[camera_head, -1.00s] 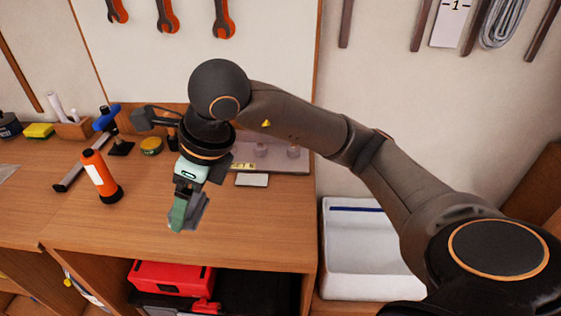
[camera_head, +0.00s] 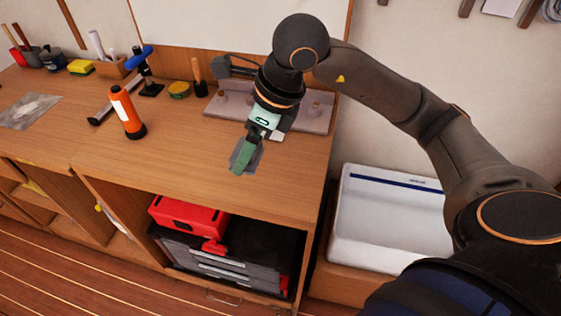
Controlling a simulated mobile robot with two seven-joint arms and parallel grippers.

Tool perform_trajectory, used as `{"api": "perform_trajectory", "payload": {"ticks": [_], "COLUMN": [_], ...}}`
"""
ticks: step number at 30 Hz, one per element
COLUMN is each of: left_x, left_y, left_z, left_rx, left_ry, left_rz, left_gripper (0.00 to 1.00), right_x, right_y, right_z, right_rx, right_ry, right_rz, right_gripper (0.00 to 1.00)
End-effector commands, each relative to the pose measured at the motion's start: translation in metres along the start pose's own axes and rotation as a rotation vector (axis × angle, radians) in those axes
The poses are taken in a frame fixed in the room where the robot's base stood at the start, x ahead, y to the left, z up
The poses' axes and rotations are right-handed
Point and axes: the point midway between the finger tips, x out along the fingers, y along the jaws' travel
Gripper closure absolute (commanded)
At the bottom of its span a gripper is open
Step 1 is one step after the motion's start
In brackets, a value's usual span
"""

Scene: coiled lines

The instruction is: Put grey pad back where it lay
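The grey pad (camera_head: 252,152) is a small dark grey piece in front of the rack, partly hidden behind the green fingers of my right gripper (camera_head: 242,163). My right arm comes in from the right with its gripper pointing down. The fingers appear closed on the pad, over the right part of the wooden bench (camera_head: 190,165). I cannot tell whether the pad touches the bench top. My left gripper is not in view.
A grey rack (camera_head: 315,115) stands behind the gripper, with a small pale card (camera_head: 276,135) near its front. An orange tube (camera_head: 126,112) stands to the left. A red and black toolbox (camera_head: 190,215) is below; a white tub (camera_head: 385,220) is right. Bench between tube and gripper is clear.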

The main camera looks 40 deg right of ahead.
Motion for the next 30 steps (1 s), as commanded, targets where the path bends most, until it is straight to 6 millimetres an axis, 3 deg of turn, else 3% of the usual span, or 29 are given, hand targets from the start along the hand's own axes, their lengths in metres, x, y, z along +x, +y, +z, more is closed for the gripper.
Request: {"api": "perform_trajectory", "payload": {"ticks": [3, 12, 17, 24, 30], "left_x": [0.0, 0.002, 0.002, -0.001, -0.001], "left_y": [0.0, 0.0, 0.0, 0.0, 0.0], "left_z": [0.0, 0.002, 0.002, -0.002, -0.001], "left_rx": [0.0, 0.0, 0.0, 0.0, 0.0], "left_ry": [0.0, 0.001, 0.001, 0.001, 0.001], "left_rz": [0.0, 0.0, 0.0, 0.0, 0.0], "left_gripper": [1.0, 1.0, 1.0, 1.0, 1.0], "right_x": [0.009, 0.042, 0.05, 0.076, 0.077], "right_y": [-0.025, -0.053, -0.06, -0.061, -0.061], "right_z": [-0.023, -0.056, -0.064, -0.074, -0.074], "right_rx": [0.007, 0.002, 0.001, 0.0, -0.001], "right_ry": [0.008, 0.002, 0.003, 0.0, -0.002], "right_rz": [0.0, 0.002, 0.001, 0.002, 0.0], "right_gripper": [0.68, 0.68, 0.68, 0.68, 0.68]}}
